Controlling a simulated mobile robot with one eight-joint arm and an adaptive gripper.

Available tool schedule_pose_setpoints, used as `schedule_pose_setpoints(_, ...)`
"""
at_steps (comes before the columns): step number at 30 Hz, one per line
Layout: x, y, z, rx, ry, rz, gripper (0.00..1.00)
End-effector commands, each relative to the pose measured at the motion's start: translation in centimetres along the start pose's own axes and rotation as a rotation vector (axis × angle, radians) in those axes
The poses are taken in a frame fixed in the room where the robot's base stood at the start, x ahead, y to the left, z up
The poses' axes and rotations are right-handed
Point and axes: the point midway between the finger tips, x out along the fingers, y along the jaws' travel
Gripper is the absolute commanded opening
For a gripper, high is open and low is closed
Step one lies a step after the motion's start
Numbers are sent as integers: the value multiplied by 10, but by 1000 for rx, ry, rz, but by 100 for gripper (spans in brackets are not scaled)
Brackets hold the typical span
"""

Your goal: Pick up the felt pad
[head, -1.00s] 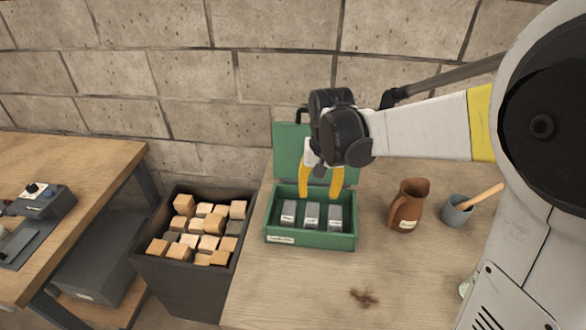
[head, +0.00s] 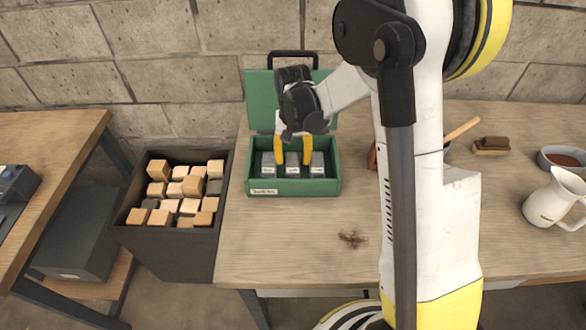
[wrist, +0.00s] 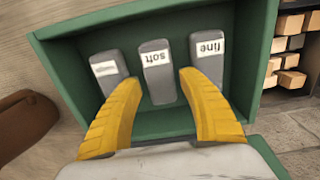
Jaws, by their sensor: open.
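No pad is labelled felt in these views. Three grey blocks stand in a row in an open green box. The middle block (head: 292,170) reads "soft" in the wrist view (wrist: 157,75). The block beside it (wrist: 208,60) reads "fine". The third block (wrist: 108,72) has a label too blurred to read. My gripper (head: 293,162) is open and empty over the box. In the wrist view its yellow fingertips (wrist: 160,78) lie on either side of the soft block, near the gaps to its neighbours. I cannot tell how deep they reach or whether they touch.
The green box (head: 290,187) has a raised lid behind it. A dark bin (head: 165,237) of wooden blocks stands to the left. My arm hides part of the table. A brown brush (head: 491,147), bowl (head: 562,160) and white pitcher (head: 553,200) are at right. Brown scraps (head: 352,239) lie in front.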

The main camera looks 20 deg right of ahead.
Motion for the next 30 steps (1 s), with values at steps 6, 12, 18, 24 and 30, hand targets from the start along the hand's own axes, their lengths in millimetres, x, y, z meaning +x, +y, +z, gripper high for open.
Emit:
schedule_pose_setpoints(6, 27, 0, -1, 0, 0, 0, 49)
schedule_pose_setpoints(12, 26, 0, -1, 0, 0, 0, 41)
schedule_pose_setpoints(18, 26, 0, -1, 0, 0, 0, 16)
schedule_pose_setpoints(24, 26, 0, -1, 0, 0, 0, 16)
schedule_pose_setpoints(30, 18, 0, 0, 0, 0, 0, 15)
